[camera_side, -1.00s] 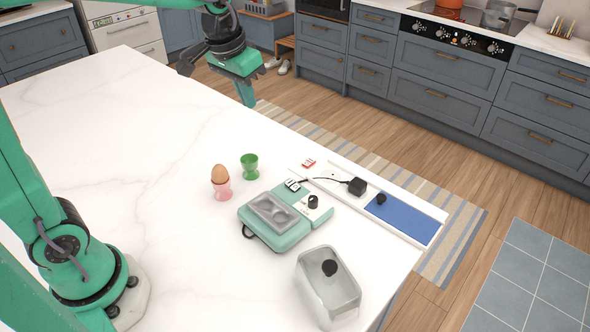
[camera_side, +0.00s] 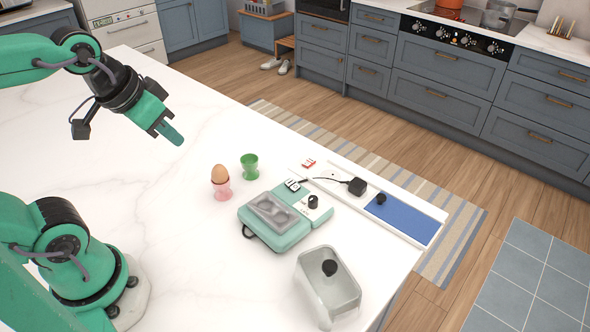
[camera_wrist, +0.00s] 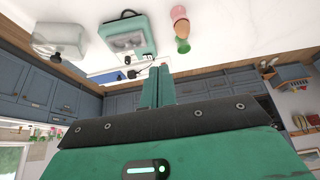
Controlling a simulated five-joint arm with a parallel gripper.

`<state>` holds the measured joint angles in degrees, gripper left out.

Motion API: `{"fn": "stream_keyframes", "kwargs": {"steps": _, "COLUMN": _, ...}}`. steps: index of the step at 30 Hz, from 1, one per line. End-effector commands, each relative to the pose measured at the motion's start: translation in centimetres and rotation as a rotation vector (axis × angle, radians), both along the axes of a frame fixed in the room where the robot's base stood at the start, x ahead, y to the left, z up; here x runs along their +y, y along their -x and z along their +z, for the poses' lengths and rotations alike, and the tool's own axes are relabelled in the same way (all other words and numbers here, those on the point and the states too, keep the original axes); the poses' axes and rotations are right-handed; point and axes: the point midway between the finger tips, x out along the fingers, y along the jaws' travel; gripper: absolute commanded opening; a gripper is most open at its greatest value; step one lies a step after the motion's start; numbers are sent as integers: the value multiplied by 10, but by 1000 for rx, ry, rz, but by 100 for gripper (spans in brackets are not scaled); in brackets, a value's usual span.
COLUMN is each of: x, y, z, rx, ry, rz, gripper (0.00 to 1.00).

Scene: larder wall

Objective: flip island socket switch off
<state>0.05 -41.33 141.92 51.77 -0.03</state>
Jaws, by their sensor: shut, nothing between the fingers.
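My gripper (camera_side: 177,138) is shut and empty. It hangs over the white worktop, left of the pink egg cup; its fingers (camera_wrist: 158,88) also fill the middle of the wrist view. A white socket strip (camera_side: 338,188) lies along the island's far edge in the side view, well right of my gripper. A black plug (camera_side: 357,186) sits on it, with a cable running left. A small red-and-white piece (camera_side: 309,163), perhaps the switch, is at the strip's left end. Its position is too small to read. In the wrist view my fingers partly hide that area.
A green egg cooker (camera_side: 275,222) stands before the strip. A brown egg in a pink cup (camera_side: 221,190) and a green cup (camera_side: 249,166) stand left of it. A clear lid (camera_side: 328,285) is nearer. The left worktop is clear.

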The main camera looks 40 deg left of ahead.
Motion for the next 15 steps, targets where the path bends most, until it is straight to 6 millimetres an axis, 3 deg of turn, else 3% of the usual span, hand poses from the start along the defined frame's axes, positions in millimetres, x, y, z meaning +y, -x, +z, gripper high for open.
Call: {"fn": "stream_keyframes", "kwargs": {"steps": 15, "x": 0, "y": 6, "z": -3, "rx": -9, "ry": 0, "rz": 0, "gripper": 0}}
